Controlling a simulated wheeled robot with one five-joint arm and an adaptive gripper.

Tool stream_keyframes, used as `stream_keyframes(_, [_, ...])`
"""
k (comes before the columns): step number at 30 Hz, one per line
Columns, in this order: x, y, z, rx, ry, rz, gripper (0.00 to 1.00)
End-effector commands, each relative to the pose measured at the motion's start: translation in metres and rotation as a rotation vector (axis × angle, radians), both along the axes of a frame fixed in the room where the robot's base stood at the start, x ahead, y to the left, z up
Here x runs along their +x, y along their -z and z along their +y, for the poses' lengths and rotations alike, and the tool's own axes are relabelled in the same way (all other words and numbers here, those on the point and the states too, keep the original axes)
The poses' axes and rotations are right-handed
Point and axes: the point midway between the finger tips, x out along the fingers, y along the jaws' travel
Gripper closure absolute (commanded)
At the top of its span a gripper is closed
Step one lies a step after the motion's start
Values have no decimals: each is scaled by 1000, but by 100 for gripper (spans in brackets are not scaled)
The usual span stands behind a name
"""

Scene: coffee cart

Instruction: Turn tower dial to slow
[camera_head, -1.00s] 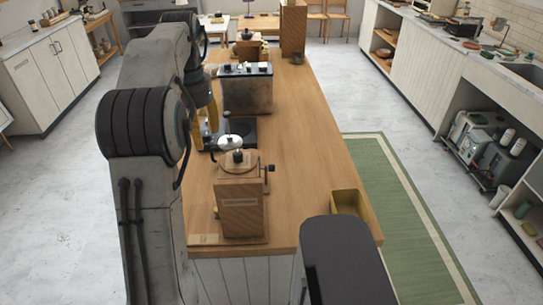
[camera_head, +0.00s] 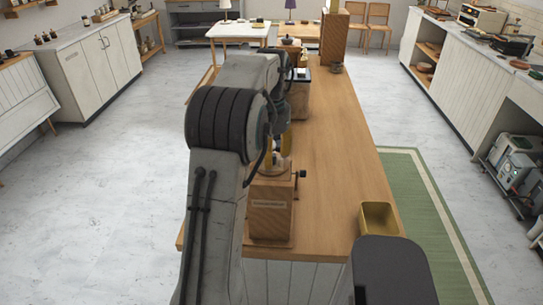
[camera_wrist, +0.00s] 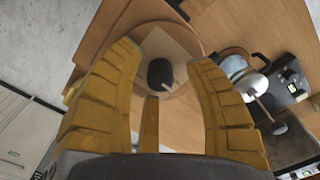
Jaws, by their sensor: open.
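A wooden box-shaped device (camera_head: 270,214) stands at the near end of the counter, with a black knob on its right side (camera_head: 301,174). The wrist view shows its round wooden top with a black knob (camera_wrist: 160,72) in the middle. My gripper (camera_head: 275,148) is over this top in the head view, partly hidden by my arm. In the wrist view my yellow-fingered gripper (camera_wrist: 165,60) is open, with the knob between its fingers and apart from both. I see no readable speed marks, and cannot tell whether either knob is the tower dial.
A yellow bin (camera_head: 378,218) sits on the counter's near right corner. In the wrist view a metal jug (camera_wrist: 245,78) and a dark scale (camera_wrist: 285,85) lie to the right. A tall wooden tower (camera_head: 333,38) stands at the counter's far end. The counter's right side (camera_head: 345,130) is clear.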

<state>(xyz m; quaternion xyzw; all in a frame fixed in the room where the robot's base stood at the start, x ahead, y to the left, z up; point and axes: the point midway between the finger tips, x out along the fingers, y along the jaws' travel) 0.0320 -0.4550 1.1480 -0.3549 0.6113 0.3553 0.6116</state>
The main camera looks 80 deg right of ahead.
Motion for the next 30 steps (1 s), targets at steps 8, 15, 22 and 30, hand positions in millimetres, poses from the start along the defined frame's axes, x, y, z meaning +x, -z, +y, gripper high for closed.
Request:
stream_keyframes(8, [0,4,0,-1,0,0,51])
stream_keyframes(15, [0,4,0,-1,0,0,60])
stream_keyframes(22, [0,4,0,-1,0,0,80])
stream_keyframes(30, [0,4,0,0,0,0,100])
